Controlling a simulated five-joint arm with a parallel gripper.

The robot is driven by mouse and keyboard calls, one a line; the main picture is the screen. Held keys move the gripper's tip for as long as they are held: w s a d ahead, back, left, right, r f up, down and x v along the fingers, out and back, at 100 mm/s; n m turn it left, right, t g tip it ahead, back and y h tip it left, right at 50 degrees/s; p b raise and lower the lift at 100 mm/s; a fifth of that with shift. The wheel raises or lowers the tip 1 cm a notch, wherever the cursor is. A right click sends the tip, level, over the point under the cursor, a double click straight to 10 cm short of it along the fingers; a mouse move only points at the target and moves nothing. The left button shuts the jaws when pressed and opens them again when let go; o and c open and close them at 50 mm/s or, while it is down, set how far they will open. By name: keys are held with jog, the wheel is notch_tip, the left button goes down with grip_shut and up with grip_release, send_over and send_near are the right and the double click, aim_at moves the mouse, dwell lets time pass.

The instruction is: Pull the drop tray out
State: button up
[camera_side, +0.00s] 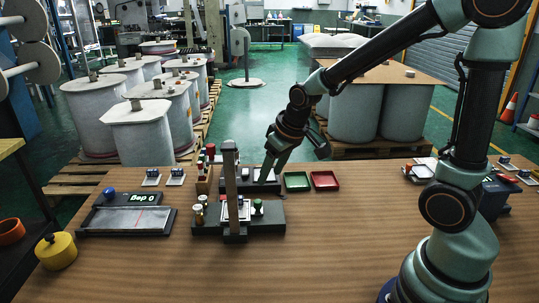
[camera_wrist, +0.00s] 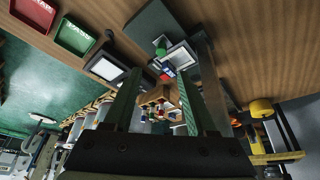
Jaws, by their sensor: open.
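The tower (camera_side: 232,185) is a dark upright post on a black base (camera_side: 265,222) in the middle of the table. A white-framed plate (camera_side: 238,208) and a green-topped knob (camera_side: 258,206) sit at the base. The plate also shows in the wrist view (camera_wrist: 178,58). I cannot tell for sure which part is the drop tray. My gripper (camera_side: 267,178) points down just right of and behind the post, above a second dark base. In the wrist view its fingers (camera_wrist: 158,80) are apart, with no object clearly held. Contact with the tower cannot be told.
A green tray (camera_side: 297,181) and a red tray (camera_side: 325,180) lie right of the gripper. A rack with red-topped vials (camera_side: 204,177) stands left of the post. A flat device with a lit display (camera_side: 128,218) and a yellow pot (camera_side: 57,251) are further left. The front table is clear.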

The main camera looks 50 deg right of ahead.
aim_at(258, 201)
jog(key=x, duration=1.1)
jog(key=shift+w+a+f, duration=0.1)
jog(key=shift+w+f, duration=0.05)
jog(key=shift+f, duration=0.05)
grip_shut()
dwell(1.2)
